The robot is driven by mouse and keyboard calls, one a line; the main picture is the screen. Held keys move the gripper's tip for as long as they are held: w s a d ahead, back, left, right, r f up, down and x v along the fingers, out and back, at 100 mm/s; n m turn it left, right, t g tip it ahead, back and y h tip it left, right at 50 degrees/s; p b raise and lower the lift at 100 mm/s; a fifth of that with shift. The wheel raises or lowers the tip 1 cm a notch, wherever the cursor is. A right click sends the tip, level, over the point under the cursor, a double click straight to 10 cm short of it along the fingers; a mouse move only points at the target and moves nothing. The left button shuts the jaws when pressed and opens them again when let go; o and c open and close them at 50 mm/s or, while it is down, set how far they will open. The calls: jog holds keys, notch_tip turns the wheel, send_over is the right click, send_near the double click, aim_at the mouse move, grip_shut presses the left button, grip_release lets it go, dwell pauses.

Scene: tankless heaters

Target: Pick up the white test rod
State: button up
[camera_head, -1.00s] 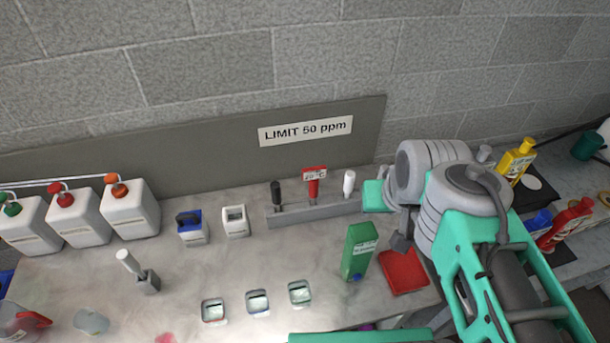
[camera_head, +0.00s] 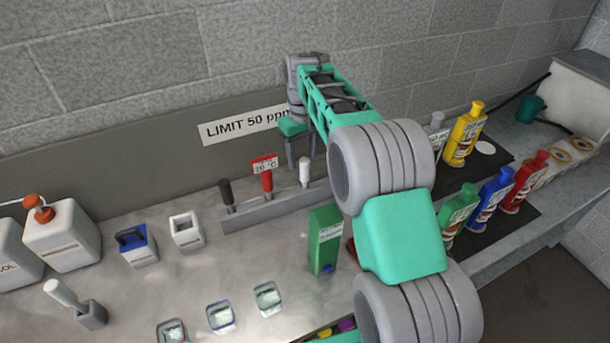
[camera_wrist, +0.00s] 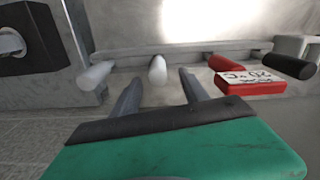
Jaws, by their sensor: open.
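The white test rod (camera_head: 305,172) stands with its white handle up in a grey rack (camera_head: 262,218), right of the red-handled piece (camera_head: 267,182) with a "20 °C" label. In the wrist view the rod's white end (camera_wrist: 157,70) shows in the gap between my fingertips, seemingly just beyond them. My gripper (camera_head: 303,157) is open and empty, right above the rod; its fingers also show in the wrist view (camera_wrist: 159,79). I cannot tell whether a finger touches the rod. Another pale handle (camera_wrist: 95,76) is left of the rod there.
A black handle (camera_head: 226,190) stands at the rack's left. The backboard (camera_head: 120,155) is close behind. A green box (camera_head: 325,240) stands in front of the rack. Several bottles (camera_head: 488,198) are at the right.

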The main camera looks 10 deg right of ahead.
aim_at(304, 168)
jog(key=f, duration=0.2)
jog(key=f+p, duration=0.1)
jog(key=f, duration=0.1)
jog(key=shift+s+d+f, duration=0.1)
jog(key=shift+d+f, duration=0.1)
jog(key=shift+f, duration=0.05)
grip_shut()
